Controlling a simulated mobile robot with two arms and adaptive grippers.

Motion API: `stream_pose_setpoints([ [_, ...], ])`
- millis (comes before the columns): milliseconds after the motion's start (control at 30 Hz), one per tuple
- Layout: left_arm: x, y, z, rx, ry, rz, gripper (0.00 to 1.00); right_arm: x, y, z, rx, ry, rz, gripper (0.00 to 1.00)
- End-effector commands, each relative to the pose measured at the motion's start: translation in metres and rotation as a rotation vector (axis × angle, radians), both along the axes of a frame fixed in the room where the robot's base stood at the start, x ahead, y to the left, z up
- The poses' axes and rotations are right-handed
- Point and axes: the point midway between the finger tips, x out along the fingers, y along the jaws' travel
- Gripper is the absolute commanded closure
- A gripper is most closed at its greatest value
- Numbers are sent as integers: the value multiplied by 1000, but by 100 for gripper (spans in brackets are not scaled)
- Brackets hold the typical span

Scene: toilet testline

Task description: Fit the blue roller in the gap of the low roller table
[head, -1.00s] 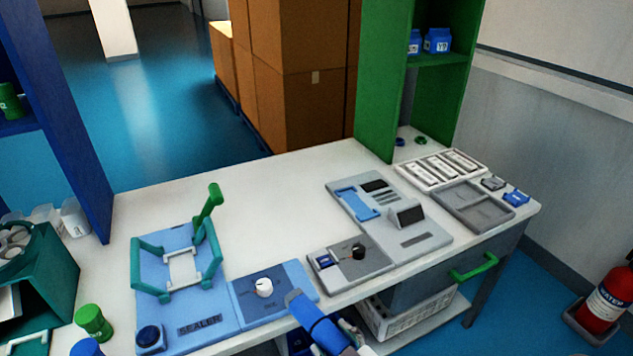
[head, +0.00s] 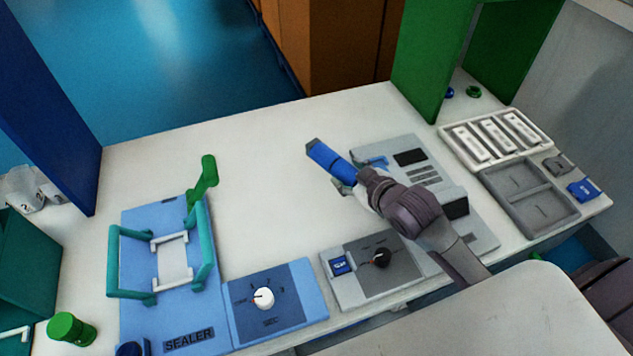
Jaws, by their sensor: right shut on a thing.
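The blue roller (head: 328,157) is a short blue cylinder with a dark grey end. It is held above the white bench, in front of the grey device with the blue bracket, and points up and left in the picture. My right gripper (head: 356,183) is shut on its near end. The fingers are partly hidden by the wrist and the roller. My left gripper is out of view. I cannot make out a low roller table or its gap in this view.
The bench (head: 270,190) is clear in its middle. The blue sealer (head: 135,255) with its green lever stands left, a knob panel (head: 298,281) beside it. A grey knob box (head: 345,290), the grey device (head: 470,190) and trays (head: 575,222) stand right. A green shelf (head: 425,70) stands behind.

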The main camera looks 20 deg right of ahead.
Motion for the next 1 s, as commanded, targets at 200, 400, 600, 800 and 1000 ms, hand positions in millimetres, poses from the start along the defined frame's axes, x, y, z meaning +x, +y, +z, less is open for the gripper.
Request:
stream_pose_setpoints([
  [200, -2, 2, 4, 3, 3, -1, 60, 40, 27, -24, 2, -5, -1, 100],
  [400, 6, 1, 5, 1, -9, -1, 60, 55, 37, -37, 0, -5, 0, 100],
  [600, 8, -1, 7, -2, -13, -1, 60, 55, 38, -62, -2, -1, 0, 100],
  [800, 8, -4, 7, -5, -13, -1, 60, 56, 38, -78, -1, -6, 1, 100],
  [1000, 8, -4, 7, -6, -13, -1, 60, 56, 38, -78, -1, -6, 1, 100],
])
